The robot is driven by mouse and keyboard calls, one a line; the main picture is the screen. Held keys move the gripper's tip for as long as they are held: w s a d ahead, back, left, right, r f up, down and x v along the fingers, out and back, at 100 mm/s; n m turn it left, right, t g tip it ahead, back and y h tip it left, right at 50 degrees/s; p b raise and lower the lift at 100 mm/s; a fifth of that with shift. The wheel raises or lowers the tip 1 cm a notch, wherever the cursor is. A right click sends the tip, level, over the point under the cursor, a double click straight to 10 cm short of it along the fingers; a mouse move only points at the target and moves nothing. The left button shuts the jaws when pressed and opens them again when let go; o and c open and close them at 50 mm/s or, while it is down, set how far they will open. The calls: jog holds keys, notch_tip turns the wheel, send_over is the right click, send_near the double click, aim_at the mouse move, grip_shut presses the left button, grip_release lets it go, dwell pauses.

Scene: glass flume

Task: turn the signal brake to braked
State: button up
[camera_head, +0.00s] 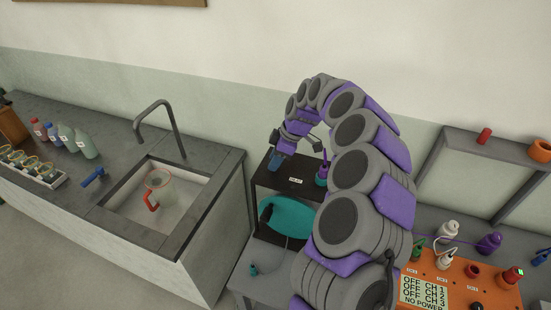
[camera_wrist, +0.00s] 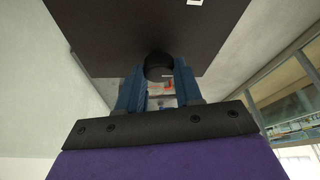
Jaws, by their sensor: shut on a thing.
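My gripper (camera_head: 277,160), with blue fingers, is at the top of a dark box (camera_head: 296,182) with a small white label, in the middle of the head view. In the wrist view the two blue fingers (camera_wrist: 158,85) are shut on a dark round knob (camera_wrist: 158,66) that sticks out from the box's dark flat face (camera_wrist: 130,25). In the head view the knob is hidden by my gripper. No marking on the knob shows, so I cannot tell its setting or whether it is the signal brake.
A teal round part (camera_head: 287,218) sits below the label. A purple and teal piece (camera_head: 322,172) stands to the gripper's right. An orange panel (camera_head: 445,285) reading NO POWER and a grey shelf (camera_head: 500,148) are at right.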

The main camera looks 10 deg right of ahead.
jog(key=m+t, duration=0.1)
jog(key=m, duration=0.3)
jog(key=shift+s+h, duration=0.15)
jog(key=shift+h, duration=0.25)
jog(key=m, duration=0.2)
jog(key=m+t+h, duration=0.1)
jog(key=m, duration=0.2)
jog(key=shift+s+a+t+h, duration=0.1)
jog(key=shift+t+h, duration=0.2)
jog(key=m+h, duration=0.1)
jog(key=m, duration=0.1)
jog(key=m+p, duration=0.1)
jog(key=m, duration=0.1)
jog(key=shift+a+m+h, duration=0.1)
jog(key=shift+m+h, duration=0.3)
jog(key=shift+a+m+h, duration=0.1)
jog(key=shift+m+h, duration=0.6)
jog(key=shift+m, duration=1.3)
jog(key=o, duration=1)
jog(key=shift+a, duration=0.1)
jog(key=shift+o, duration=0.2)
